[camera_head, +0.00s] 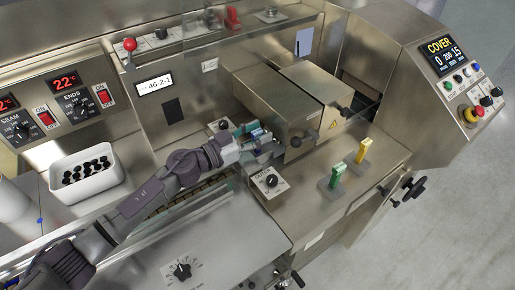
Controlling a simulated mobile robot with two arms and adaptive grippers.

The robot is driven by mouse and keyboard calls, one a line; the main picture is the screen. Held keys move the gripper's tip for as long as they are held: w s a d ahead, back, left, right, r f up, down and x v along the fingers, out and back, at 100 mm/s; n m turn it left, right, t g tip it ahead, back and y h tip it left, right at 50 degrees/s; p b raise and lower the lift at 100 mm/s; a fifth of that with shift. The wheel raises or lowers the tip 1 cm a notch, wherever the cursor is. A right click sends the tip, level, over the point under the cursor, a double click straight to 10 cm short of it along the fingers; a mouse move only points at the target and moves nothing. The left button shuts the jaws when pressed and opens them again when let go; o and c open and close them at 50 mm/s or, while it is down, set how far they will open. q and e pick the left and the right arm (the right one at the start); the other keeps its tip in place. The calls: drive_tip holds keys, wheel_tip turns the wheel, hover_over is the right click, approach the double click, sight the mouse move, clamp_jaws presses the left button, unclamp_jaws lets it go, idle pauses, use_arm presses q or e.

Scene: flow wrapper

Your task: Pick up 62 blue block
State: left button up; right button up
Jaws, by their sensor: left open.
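A small blue piece (257,132), probably the blue block, shows beside the fingers of my left gripper (264,142), in front of the steel box housing. My left arm reaches in from the lower left and the gripper is open around or right beside this piece; I cannot tell whether it touches. Any number on the piece is too small to read. The gripper hides part of the piece and its seat. A green block (337,174) and a yellow block (362,150) stand upright on grey bases on the steel deck to the right. My right gripper is out of view.
The steel housing (270,105) stands close behind the gripper. A dial box (271,181) sits just below it. A white bin (87,172) with black pieces stands at left. A control panel (455,75) is at right. The deck around the green and yellow blocks is mostly free.

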use_arm(q)
drive_tip(key=shift+c, duration=0.7)
clamp_jaws()
drive_tip(key=shift+a+r, duration=0.1)
drive_tip(key=shift+r, duration=0.1)
